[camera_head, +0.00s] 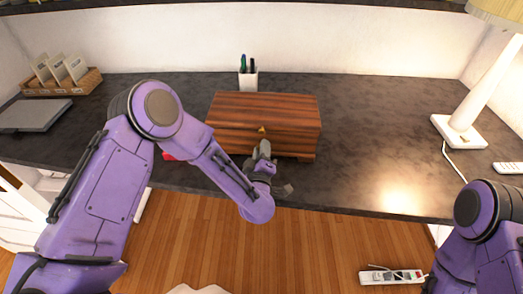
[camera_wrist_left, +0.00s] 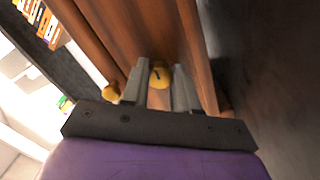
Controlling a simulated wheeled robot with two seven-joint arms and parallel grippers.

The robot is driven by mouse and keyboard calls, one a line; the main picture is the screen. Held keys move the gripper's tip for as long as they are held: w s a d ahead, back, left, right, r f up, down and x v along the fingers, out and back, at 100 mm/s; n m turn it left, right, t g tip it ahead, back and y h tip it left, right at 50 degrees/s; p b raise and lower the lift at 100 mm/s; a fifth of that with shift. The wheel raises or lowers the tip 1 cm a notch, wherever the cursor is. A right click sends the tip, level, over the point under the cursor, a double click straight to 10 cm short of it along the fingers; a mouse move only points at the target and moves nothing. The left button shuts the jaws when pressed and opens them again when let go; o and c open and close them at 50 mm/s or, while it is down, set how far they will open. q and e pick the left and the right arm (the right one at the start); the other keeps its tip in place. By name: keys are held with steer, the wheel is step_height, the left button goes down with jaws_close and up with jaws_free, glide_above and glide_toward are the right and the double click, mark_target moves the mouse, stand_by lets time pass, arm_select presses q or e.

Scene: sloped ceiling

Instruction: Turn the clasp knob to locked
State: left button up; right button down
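A dark reddish-brown wooden box (camera_head: 265,105) stands closed on the desk, with a small brass clasp knob (camera_head: 262,129) on its front. In the left wrist view the round knob (camera_wrist_left: 159,75) bears a short dark mark and sits between the fingertips of my left gripper (camera_wrist_left: 159,72). The fingers stand apart, one on each side of the knob, with narrow gaps showing. In the head view my left gripper (camera_head: 263,150) is in front of the box, partly covering its front. My right arm shows at the lower right, but its gripper is out of view.
The dark desk (camera_head: 370,130) is clear to the right of the box up to a lamp (camera_head: 459,132). A pen cup (camera_head: 248,80) stands behind the box. A grey flat device (camera_head: 35,115) and a wooden tray (camera_head: 62,83) are at the left. A power strip (camera_head: 392,277) lies on the floor.

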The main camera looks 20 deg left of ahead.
arm_select(q)
jaws_close()
steer(key=shift+f, duration=0.1)
steer(key=n+b, duration=0.3)
steer(key=n, duration=0.1)
steer(key=shift+f+n+b, duration=0.15)
steer(key=shift+n+b, duration=0.2)
steer(key=shift+n, duration=0.05)
steer(key=n+b, duration=0.3)
steer(key=n, duration=0.1)
steer(key=shift+n, duration=0.3)
steer(key=n+b, duration=0.5)
steer(key=shift+f, duration=0.1)
steer(key=shift+r+n+b, duration=0.2)
steer(key=shift+n+b, duration=1.25)
steer(key=shift+n, duration=0.25)
